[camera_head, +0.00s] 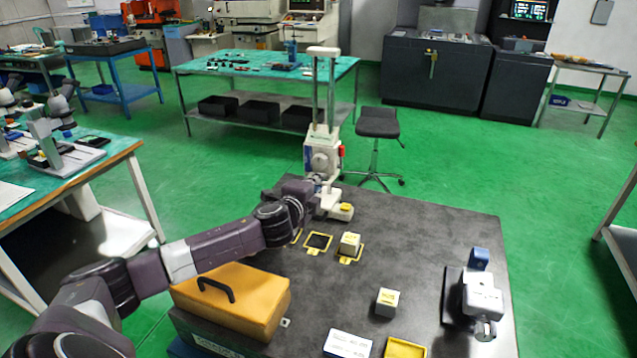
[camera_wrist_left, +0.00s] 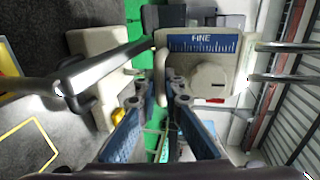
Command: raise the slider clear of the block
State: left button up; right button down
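The height gauge stands upright at the far edge of the dark table. Its cream slider (camera_head: 322,157) sits low on two vertical rods and also shows in the left wrist view (camera_wrist_left: 210,72), with a blue FINE scale and a round knob. A cream block with a yellow top (camera_head: 341,212) is low by the gauge; whether the slider touches it cannot be told. My left gripper (camera_wrist_left: 169,90) is at the slider. Its blue fingers are close together near a thin cream bar (camera_wrist_left: 160,62); a firm grip is not clear. My right gripper is not in view.
On the table (camera_head: 420,235) are a block on a yellow-framed spot (camera_head: 350,243), another block (camera_head: 387,302), an orange case (camera_head: 235,298), a grey device (camera_head: 482,295), a white label plate (camera_head: 348,344) and a yellow tray (camera_head: 406,348). A stool (camera_head: 378,124) stands behind.

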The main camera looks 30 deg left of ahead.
aim_at(319, 163)
pick_arm(q)
grip_shut()
notch_tip(319, 163, up, 6)
jog(key=p, duration=0.5)
jog(key=shift+f, duration=0.1)
jog(key=shift+o, duration=2)
grip_release()
jog(key=shift+s, duration=0.15)
jog(key=v, duration=1.1)
jog(key=shift+s+d, duration=0.15)
jog(key=shift+s, duration=0.2)
